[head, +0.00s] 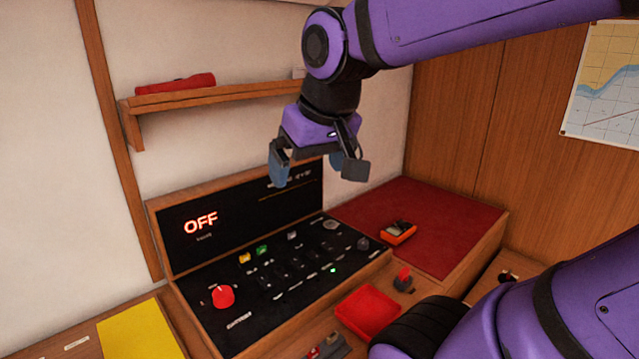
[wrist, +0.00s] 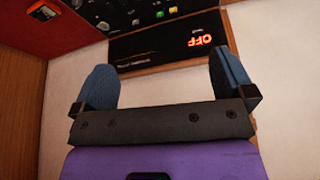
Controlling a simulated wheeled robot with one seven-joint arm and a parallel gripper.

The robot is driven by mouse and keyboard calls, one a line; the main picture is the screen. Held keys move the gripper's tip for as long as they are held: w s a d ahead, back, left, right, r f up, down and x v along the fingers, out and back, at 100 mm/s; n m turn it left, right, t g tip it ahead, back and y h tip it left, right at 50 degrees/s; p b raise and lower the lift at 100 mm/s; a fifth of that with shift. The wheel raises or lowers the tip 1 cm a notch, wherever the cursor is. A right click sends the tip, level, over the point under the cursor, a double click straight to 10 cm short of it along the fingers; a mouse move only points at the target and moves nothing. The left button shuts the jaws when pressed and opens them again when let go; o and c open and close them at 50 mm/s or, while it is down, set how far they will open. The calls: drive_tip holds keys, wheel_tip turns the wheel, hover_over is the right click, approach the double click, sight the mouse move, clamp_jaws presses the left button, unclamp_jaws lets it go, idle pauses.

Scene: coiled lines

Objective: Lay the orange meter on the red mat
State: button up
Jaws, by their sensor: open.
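The orange meter (head: 398,234) has a dark face and lies flat on the red mat (head: 450,215), near the mat's left edge beside the control panel. In the wrist view the meter (wrist: 43,12) shows at the top left on the red mat (wrist: 75,27). My gripper (head: 318,172) is open and empty. It is up in the air above the back of the panel, to the left of the meter and apart from it. Its two blue-padded fingers (wrist: 165,78) stand wide apart in the wrist view with nothing between them.
The control panel (head: 285,262) has a lit "OFF" sign, a red knob (head: 222,296) and several switches. A red tray (head: 368,313) and a red-topped switch (head: 403,280) are in front. A shelf (head: 225,95) holds a red roll (head: 175,83). Most of the mat is bare.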

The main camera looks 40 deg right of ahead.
drive_tip(key=shift+n+y, duration=0.3)
drive_tip(key=shift+n, duration=0.6)
drive_tip(key=s, duration=0.1)
drive_tip(key=s+a, duration=0.1)
drive_tip(key=s, duration=0.1)
drive_tip(key=s+a+f, duration=0.1)
drive_tip(key=shift+s+a+f, duration=0.1)
drive_tip(key=shift+s+a, duration=0.05)
drive_tip(key=shift+s, duration=0.15)
